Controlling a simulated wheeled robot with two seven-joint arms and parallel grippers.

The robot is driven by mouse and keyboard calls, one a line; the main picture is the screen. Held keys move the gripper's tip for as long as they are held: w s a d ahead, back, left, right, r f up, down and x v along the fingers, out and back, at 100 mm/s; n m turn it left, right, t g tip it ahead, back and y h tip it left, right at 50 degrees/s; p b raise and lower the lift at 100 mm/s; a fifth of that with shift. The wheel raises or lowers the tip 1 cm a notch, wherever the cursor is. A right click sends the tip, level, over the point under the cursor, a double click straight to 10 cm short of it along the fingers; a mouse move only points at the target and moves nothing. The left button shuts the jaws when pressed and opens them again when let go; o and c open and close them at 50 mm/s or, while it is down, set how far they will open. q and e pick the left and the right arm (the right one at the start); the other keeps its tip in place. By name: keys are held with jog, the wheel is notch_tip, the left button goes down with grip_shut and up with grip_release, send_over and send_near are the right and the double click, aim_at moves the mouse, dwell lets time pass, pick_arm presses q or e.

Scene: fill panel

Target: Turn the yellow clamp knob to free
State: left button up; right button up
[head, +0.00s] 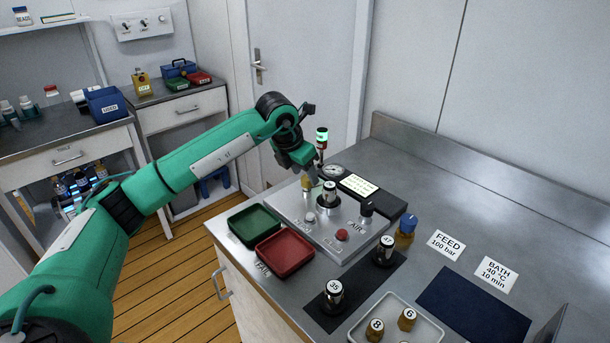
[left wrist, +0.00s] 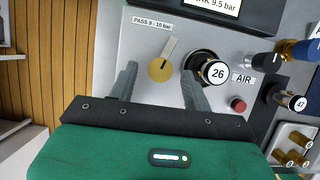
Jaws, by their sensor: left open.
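The yellow clamp knob (left wrist: 160,69) is a round disc with a pale pointer bar, lying on the grey fill panel (left wrist: 145,42). The bar points up and slightly right in the left wrist view, toward the "PASS 9 - 10 bar" label. My left gripper (left wrist: 161,76) is open, one finger on each side of the knob, with visible gaps; contact cannot be told. In the head view the left gripper (head: 307,172) hangs over the panel's far left part, and a bit of yellow (head: 307,184) shows below it. My right gripper is not in view.
A vial marked 26 (left wrist: 217,72) stands in a dark socket close beside the right finger. A black AIR knob (head: 366,209), a red button (head: 342,234) and a gauge (head: 334,170) are on or near the panel. Green (head: 254,227) and red (head: 285,253) trays lie left.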

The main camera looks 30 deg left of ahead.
pick_arm(q)
jog(key=b+v, duration=0.1)
jog(key=v, duration=1.1)
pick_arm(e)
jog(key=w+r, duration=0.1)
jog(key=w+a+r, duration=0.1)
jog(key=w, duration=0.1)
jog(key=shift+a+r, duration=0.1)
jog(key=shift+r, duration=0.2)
pick_arm(q)
jog(key=shift+r, duration=0.15)
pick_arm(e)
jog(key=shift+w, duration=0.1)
